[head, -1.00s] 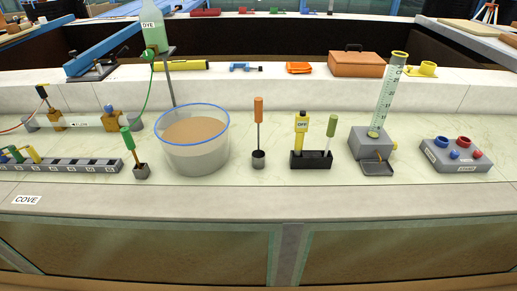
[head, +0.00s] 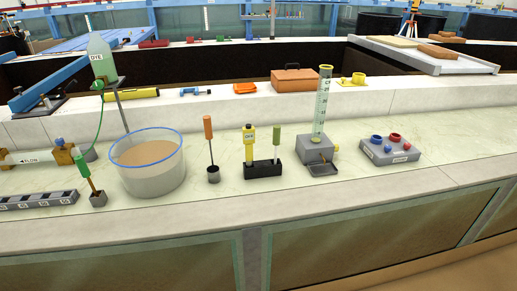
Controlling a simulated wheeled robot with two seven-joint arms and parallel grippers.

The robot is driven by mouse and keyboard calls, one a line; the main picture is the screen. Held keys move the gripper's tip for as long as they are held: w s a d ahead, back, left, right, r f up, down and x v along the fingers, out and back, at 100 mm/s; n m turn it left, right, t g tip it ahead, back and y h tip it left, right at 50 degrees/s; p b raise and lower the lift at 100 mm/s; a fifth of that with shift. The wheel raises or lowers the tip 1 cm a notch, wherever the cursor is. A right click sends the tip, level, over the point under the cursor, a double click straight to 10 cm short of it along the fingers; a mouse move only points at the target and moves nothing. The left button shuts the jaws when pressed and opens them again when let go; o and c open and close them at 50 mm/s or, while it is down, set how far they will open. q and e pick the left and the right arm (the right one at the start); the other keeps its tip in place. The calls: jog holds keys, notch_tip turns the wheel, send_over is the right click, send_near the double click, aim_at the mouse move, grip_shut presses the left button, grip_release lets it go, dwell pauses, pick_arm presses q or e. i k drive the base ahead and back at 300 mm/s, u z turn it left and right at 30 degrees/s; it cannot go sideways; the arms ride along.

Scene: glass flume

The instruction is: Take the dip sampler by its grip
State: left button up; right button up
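Several upright handled tools stand on the pale counter, and I cannot tell for certain which is the dip sampler. One has an orange grip (head: 208,127) on a thin rod set in a small dark socket (head: 213,174). A black stand (head: 262,169) holds a yellow device (head: 248,142) marked OFF and a second green-gripped tool (head: 275,134). Neither of my grippers shows in the head view.
A clear blue-rimmed bucket (head: 147,170) of brown liquid stands left of the orange-gripped tool. A measuring cylinder (head: 321,103) on a grey base and a control box (head: 391,149) stand to the right. The counter's front strip (head: 300,201) is clear.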

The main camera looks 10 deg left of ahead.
aim_at(213, 170)
jog(key=z, duration=0.45)
jog(key=i, duration=1.25)
jog(key=u, duration=0.6)
